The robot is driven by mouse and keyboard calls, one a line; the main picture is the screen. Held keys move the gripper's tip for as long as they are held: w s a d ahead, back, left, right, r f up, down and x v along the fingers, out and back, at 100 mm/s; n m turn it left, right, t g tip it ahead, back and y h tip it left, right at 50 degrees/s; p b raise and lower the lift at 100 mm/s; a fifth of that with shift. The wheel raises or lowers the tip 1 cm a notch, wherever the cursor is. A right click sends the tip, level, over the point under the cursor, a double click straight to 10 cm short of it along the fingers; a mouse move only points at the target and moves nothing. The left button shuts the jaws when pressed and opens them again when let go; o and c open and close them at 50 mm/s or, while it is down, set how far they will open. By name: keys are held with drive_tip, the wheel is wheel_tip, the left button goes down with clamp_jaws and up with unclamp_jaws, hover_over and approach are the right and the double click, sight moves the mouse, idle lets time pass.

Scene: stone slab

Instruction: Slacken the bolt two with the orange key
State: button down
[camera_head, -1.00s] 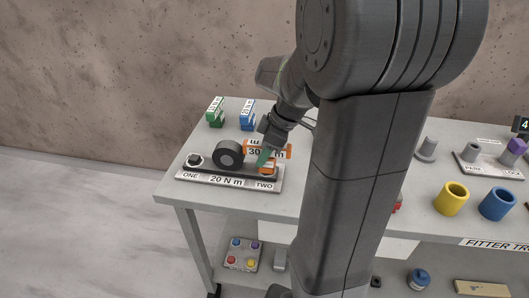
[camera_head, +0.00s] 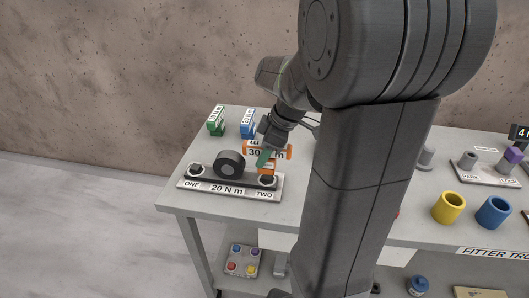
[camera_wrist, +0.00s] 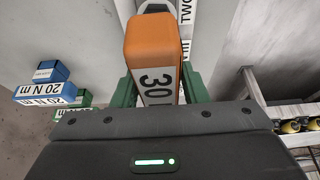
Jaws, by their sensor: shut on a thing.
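The orange key (camera_wrist: 152,58), with a 30 N m label, is between the green fingers of my gripper (camera_wrist: 158,92) in the wrist view. My gripper (camera_head: 265,160) is shut on it; in the head view, orange parts of the key (camera_head: 268,167) show beside the fingers. Bolt two (camera_head: 267,180) is a dark head at the right end of a grey plate (camera_head: 228,190) marked ONE, 20 N m and TWO. The key is just above bolt two, and the bolt's head shows below it. Bolt one (camera_head: 195,170) is at the left end. The key's lower end is hidden in the wrist view.
A dark round cylinder (camera_head: 229,164) stands on the plate between the bolts. A green key (camera_head: 215,121) and a blue key (camera_head: 247,123) stand behind. Yellow (camera_head: 449,208) and blue (camera_head: 493,212) cups are at the right. My arm hides the table's middle.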

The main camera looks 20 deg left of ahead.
drive_tip(key=shift+r+p, duration=1.5)
drive_tip(key=shift+r, duration=0.95)
